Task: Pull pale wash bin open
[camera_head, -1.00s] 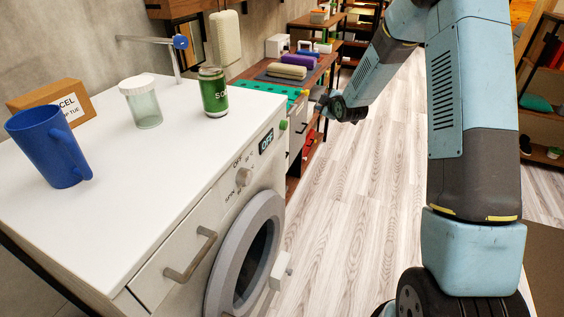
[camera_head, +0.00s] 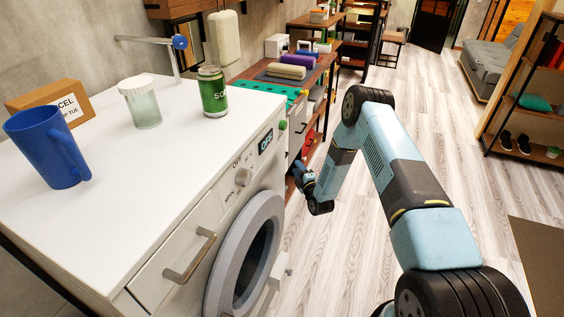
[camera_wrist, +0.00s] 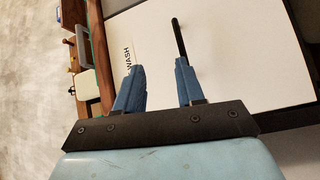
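The pale wash bin (camera_wrist: 225,60) fills much of the wrist view as a flat cream front marked WASH. Its dark bar handle (camera_wrist: 178,36) stands just beyond my right fingertip, whose tip overlaps its near end; I cannot tell if they touch. My gripper (camera_wrist: 158,75) is open, with its two blue fingers apart and nothing between them. In the head view my gripper (camera_head: 300,172) is low beside the washing machine's far end. A pale front with a dark handle (camera_head: 300,127), likely the same bin, shows just above it.
The white washing machine (camera_head: 130,170) stands at left, its round door (camera_head: 245,255) and drawer handle (camera_head: 190,262) facing the floor. A blue mug (camera_head: 48,147), a jar (camera_head: 140,102) and a green can (camera_head: 212,92) stand on top. The wood floor (camera_head: 430,100) is open at right.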

